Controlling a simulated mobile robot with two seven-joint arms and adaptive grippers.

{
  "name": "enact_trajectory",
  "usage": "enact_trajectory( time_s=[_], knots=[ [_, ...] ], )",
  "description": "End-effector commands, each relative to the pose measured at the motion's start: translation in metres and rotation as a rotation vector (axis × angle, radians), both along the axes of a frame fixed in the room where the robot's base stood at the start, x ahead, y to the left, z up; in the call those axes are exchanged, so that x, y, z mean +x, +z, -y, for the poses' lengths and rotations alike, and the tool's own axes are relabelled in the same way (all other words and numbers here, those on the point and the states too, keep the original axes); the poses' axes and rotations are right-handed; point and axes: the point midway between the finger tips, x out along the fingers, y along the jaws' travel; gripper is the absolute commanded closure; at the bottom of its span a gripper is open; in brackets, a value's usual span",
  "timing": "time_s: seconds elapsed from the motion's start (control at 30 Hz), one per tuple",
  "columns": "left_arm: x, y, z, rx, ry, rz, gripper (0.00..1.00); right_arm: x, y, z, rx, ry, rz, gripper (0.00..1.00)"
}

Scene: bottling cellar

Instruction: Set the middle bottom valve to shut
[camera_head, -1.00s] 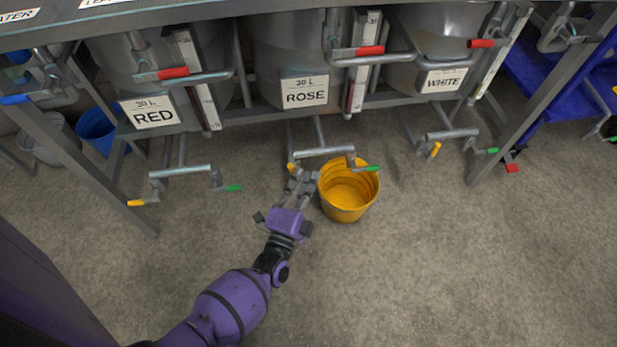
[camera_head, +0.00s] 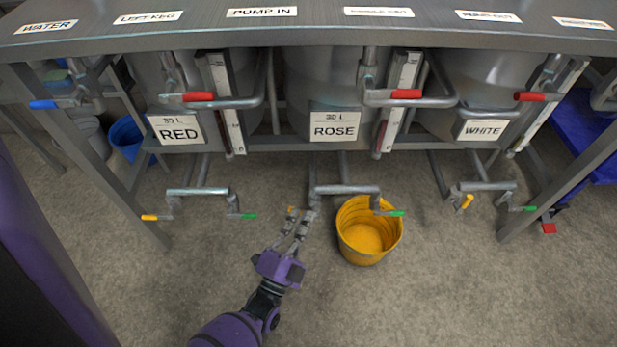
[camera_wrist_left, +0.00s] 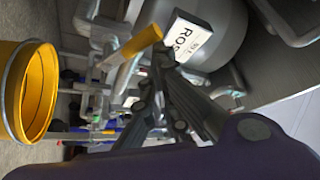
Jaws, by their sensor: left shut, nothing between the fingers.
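The middle bottom valve hangs under the ROSE tank (camera_head: 334,125), on a grey pipe fitting (camera_head: 345,190). Its yellow lever (camera_head: 291,209) points left and shows only as a small end in the head view. In the left wrist view the yellow lever (camera_wrist_left: 138,43) is large and slanted, just ahead of the fingers. A green lever (camera_head: 396,213) is at the fitting's right end. My left gripper (camera_head: 302,217) is shut and empty, its fingertips close beside the yellow lever. Whether they touch it I cannot tell. My right gripper is not in view.
A yellow bucket (camera_head: 369,232) stands on the floor right of my left gripper. Similar valve fittings hang under the RED tank (camera_head: 178,128) and the WHITE tank (camera_head: 482,129). Red-handled valves sit higher. A blue bucket (camera_head: 127,137) is at left. The front floor is clear.

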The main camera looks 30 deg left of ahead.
Motion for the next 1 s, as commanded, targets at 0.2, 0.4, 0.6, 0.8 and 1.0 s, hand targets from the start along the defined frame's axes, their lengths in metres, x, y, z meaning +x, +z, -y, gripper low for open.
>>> enact_trajectory(
  time_s=[0.2,0.4,0.6,0.8,1.0],
  knots=[
    [-0.006,-0.009,-0.009,0.000,0.004,-0.004,1.00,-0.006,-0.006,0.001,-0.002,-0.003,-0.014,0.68],
    [-0.008,-0.014,-0.013,-0.001,0.004,-0.004,1.00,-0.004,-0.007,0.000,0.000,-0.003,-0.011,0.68],
    [-0.009,-0.017,-0.014,-0.001,0.003,-0.004,1.00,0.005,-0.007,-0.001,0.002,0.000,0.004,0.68],
    [-0.010,-0.018,-0.014,0.000,0.002,-0.004,1.00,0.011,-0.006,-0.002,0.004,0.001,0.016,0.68],
    [-0.010,-0.018,-0.014,0.000,0.002,-0.003,1.00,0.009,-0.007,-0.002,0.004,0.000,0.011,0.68]
  ],
)
